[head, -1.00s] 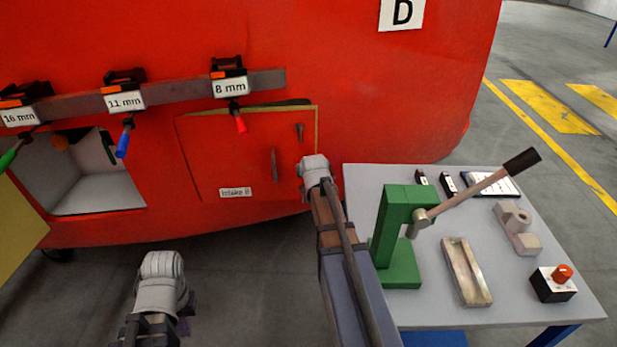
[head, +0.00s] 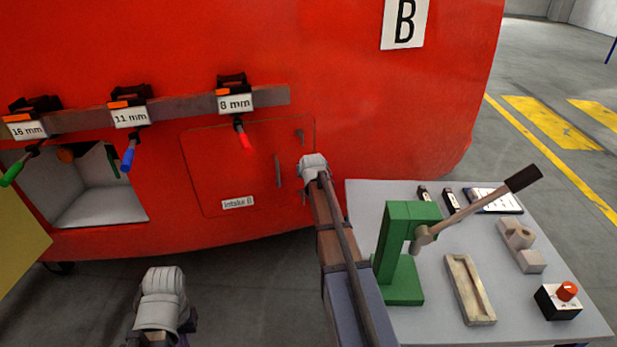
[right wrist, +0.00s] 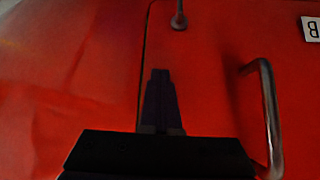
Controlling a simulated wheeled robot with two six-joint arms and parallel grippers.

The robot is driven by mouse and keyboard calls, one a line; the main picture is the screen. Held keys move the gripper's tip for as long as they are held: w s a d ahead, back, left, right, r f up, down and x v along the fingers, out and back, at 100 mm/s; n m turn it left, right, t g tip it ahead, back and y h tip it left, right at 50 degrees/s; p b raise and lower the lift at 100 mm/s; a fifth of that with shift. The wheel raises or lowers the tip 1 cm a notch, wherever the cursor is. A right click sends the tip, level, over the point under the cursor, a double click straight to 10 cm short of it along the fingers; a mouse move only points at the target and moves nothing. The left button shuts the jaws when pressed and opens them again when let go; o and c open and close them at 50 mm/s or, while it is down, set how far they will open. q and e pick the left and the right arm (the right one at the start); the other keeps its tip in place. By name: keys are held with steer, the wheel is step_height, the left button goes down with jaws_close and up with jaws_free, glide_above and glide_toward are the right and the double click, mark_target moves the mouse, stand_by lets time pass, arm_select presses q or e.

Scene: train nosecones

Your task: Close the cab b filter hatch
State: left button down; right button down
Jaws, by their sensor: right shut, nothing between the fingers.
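The hatch labelled "Intake B" (head: 225,175) is in the red cab side, under the "B" sign (head: 404,22). Its panel looks flush with the red skin, with only a thin seam around it. A bar handle (head: 278,171) stands on its right half; the handle also shows in the right wrist view (right wrist: 268,115). My right gripper (right wrist: 160,75) is shut and empty, in front of the hatch's edge seam; contact cannot be told. My left arm is low in the head view, its fingers unseen.
A rail (head: 180,106) with hanging tools labelled 16, 11 and 8 mm crosses above the hatch. An open recess (head: 100,190) and a yellow panel (head: 18,225) are at left. A grey table (head: 400,325) with a green press (head: 398,245) stands close on the right.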

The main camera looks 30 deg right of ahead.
steer(key=shift+w+d+r, duration=0.2)
steer(key=shift+w, duration=0.25)
steer(key=s+a+r+p, duration=0.1)
steer(key=s+r+p, duration=0.2)
steer(key=s, duration=0.3)
steer(key=s+a+r+p, duration=0.2)
steer(key=s+p, duration=0.1)
steer(key=s, duration=0.3)
steer(key=shift+r, duration=0.4)
steer(key=s+a+f+n+g+y+p, duration=0.15)
steer(key=s+a, duration=0.35)
steer(key=a, duration=0.5)
steer(key=s+a+r+n+g+y+p, duration=0.15)
steer(key=s+a, duration=0.25)
steer(key=a, duration=0.5)
steer(key=s+a+f+n+g+p, duration=0.25)
steer(key=s+a, duration=0.25)
steer(key=a, duration=0.5)
steer(key=s+a+r+n+g+p, duration=0.1)
steer(key=s+a+r+n+g, duration=0.1)
steer(key=s+a, duration=0.5)
steer(key=s+n+g, duration=0.1)
steer(key=s, duration=0.2)
steer(key=shift+s+a+p, duration=0.2)
steer(key=shift+a+p, duration=0.05)
steer(key=shift+p, duration=0.05)
